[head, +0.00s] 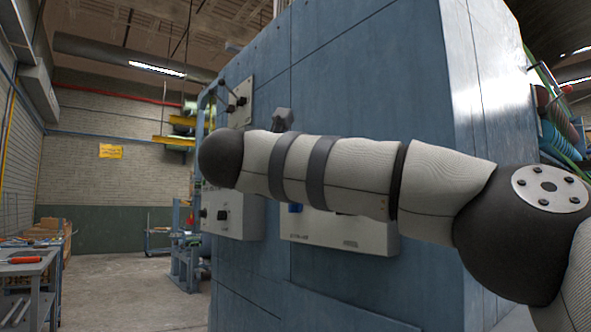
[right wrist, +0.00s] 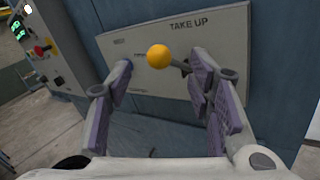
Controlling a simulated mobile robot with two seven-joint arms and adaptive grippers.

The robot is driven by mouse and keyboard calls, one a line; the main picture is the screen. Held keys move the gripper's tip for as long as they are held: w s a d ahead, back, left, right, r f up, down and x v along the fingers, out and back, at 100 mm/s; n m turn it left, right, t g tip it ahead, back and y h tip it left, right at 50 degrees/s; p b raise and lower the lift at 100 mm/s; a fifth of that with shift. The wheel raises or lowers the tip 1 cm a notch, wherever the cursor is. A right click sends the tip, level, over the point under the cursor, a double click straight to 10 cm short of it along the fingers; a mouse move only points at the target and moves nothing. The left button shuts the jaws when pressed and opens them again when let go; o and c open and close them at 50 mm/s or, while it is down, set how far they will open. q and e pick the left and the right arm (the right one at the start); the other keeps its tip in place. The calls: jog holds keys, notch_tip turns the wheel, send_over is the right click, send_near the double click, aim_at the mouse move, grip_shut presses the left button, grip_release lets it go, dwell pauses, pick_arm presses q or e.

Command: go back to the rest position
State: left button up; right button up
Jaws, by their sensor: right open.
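My right gripper (right wrist: 160,70) is open in the right wrist view, with one finger on each side of the picture. A yellow ball knob (right wrist: 158,56) on a short lever shows between the fingertips, in front of a grey panel (right wrist: 222,35) marked "TAKE UP". I see no finger closed on the knob; the exact distance to it cannot be told. In the head view my right arm (head: 350,175) crosses in front of the blue machine, and its gripper is hidden there. My left gripper is not in view.
The large blue machine cabinet (head: 370,75) fills the middle. A control box (head: 232,215) with knobs is on its face; buttons and green displays show on a box (right wrist: 42,45) in the wrist view. A workbench (head: 35,268) stands at left. The floor (head: 130,290) between is clear.

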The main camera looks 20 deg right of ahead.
jog(key=v, duration=0.3)
jog(key=shift+s+a, duration=0.15)
jog(key=shift+s, duration=0.15)
